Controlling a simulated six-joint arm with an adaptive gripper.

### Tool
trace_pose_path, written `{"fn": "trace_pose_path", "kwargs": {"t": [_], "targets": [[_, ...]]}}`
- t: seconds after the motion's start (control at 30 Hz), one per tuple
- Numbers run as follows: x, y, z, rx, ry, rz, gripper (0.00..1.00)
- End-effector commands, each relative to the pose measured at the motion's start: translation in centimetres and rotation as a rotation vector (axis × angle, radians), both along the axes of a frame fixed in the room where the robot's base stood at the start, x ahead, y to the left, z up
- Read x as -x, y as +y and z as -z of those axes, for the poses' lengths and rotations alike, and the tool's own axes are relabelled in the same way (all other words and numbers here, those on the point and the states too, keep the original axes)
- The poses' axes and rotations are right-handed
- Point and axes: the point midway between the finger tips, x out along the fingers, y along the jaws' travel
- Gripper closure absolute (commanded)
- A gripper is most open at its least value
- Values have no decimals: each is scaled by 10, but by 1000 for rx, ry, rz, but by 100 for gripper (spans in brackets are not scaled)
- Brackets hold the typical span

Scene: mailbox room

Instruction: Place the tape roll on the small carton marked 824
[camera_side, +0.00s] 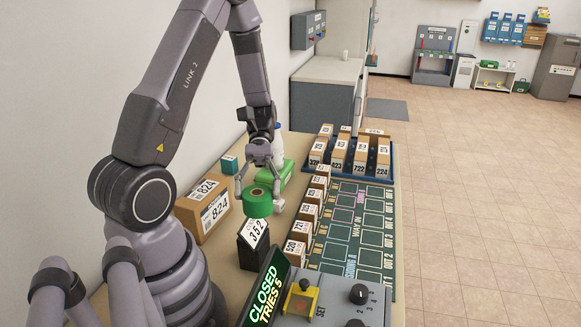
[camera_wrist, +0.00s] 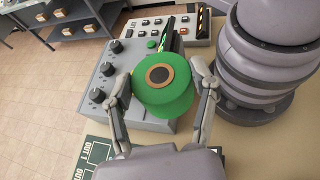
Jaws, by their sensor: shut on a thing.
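My gripper (camera_side: 260,193) is shut on the green tape roll (camera_side: 259,207), with a finger on either side. The wrist view shows the roll (camera_wrist: 166,88) between the fingers, its brown core and dark centre facing the camera. The roll is held in the air, above and behind the dark stand with a 352 card (camera_side: 254,236) in the side view. A brown carton marked 824 (camera_side: 199,225) stands left of the roll, apart from it; it looks larger than the row cartons. Small labels in the row are hard to read, and I cannot make out another 824.
Small cartons (camera_side: 297,248) line the green marked mat (camera_side: 352,225). More cartons stand in a blue tray (camera_side: 385,178) behind. A grey control box with knobs (camera_side: 335,300) and a CLOSED sign (camera_side: 266,292) are in front. A green object (camera_side: 287,176) lies behind my gripper.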

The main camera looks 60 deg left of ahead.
Motion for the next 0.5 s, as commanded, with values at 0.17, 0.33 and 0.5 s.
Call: {"fn": "trace_pose_path", "kwargs": {"t": [0.17,0.33,0.5], "targets": [[47,44,8,2,1,385,78],[77,105,8,2,0,797,78],[83,173,3,1,-2,1202,78]]}}
